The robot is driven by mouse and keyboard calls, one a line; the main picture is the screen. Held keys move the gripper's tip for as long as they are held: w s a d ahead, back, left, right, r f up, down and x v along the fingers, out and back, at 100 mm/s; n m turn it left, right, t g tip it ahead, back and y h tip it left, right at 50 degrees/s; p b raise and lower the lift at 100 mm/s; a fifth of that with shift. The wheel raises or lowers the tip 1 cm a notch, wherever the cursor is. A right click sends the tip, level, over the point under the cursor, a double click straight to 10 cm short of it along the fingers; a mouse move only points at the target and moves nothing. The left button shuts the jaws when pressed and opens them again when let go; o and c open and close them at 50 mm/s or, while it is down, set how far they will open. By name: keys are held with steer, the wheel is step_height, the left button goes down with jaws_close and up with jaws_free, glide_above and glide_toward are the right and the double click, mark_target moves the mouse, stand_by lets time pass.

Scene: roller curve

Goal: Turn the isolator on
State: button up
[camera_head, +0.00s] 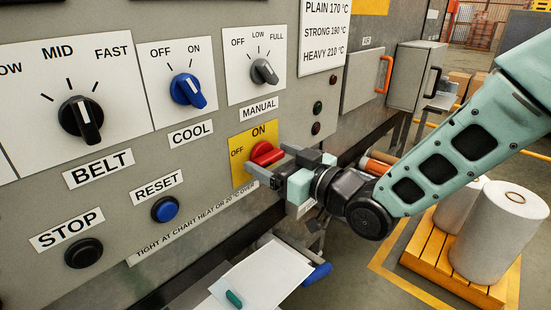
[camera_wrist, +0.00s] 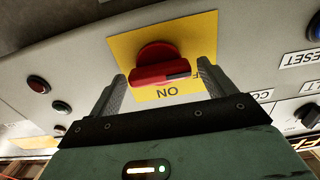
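The isolator is a red rotary knob (camera_head: 264,153) on a yellow plate (camera_head: 240,167) marked OFF at the left and ON at the top. In the wrist view the knob (camera_wrist: 150,68) appears upside down, with the ON label below it. Its grip bar lies roughly level, and its marked end faces right there, which is the OFF side. My gripper (camera_head: 270,161) is open, facing the panel. In the wrist view its fingers stand on either side of the knob with gaps visible. Whether either fingertip touches the plate is unclear.
On the same panel are the blue COOL knob (camera_head: 187,90), the grey MANUAL knob (camera_head: 264,72), the black BELT knob (camera_head: 81,120), the blue RESET button (camera_head: 165,209) and the black STOP button (camera_head: 83,252). A white sheet (camera_head: 262,276) lies below. Rolls stand on a pallet (camera_head: 459,267) at right.

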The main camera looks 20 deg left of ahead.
steer(key=c, duration=0.8)
steer(key=shift+o, duration=0.3)
steer(key=shift+m, duration=0.3)
steer(key=m+b, duration=0.2)
steer(key=m, duration=0.2)
steer(key=shift+w+d+f, duration=0.1)
steer(key=shift+w, duration=0.05)
steer(key=m, duration=0.4)
steer(key=shift+m+b, duration=0.35)
steer(key=shift+m, duration=0.05)
steer(key=m, duration=0.4)
steer(key=shift+w+m, duration=0.1)
steer(key=shift+m, duration=0.2)
steer(key=shift+f+m, duration=0.1)
steer(key=shift+m, duration=1.9)
steer(key=o, duration=1)
